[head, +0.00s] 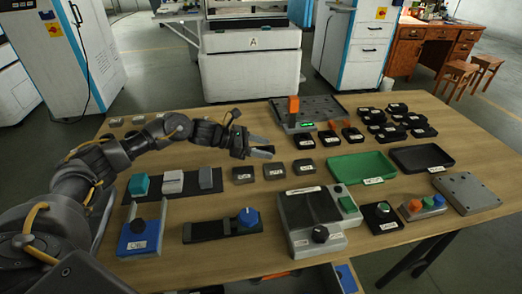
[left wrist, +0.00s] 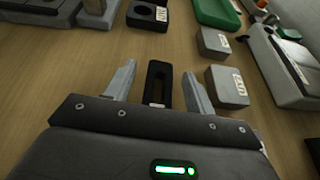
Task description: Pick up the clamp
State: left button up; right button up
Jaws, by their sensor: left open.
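A black slotted piece with a white label, which I take to be the clamp (left wrist: 158,76), lies between the fingers of my left gripper (left wrist: 160,71) in the left wrist view. Its long slot runs away from my palm, with wood showing on both sides of it. In the head view my left gripper (head: 264,147) is over the middle of the table, fingers spread, with a dark piece between them. The fingers appear apart from the piece; the height gap is hard to judge. My right gripper is out of view.
Small labelled blocks (head: 274,172) sit in front of my left gripper. A green tray (head: 345,173) and a black tray (head: 440,162) lie to the right. A fixture with an orange part (head: 293,104) stands behind. Several control boxes line the front.

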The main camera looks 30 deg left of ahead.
pick_arm(q)
jog(key=c, duration=1.2)
jog(key=shift+r, duration=0.1)
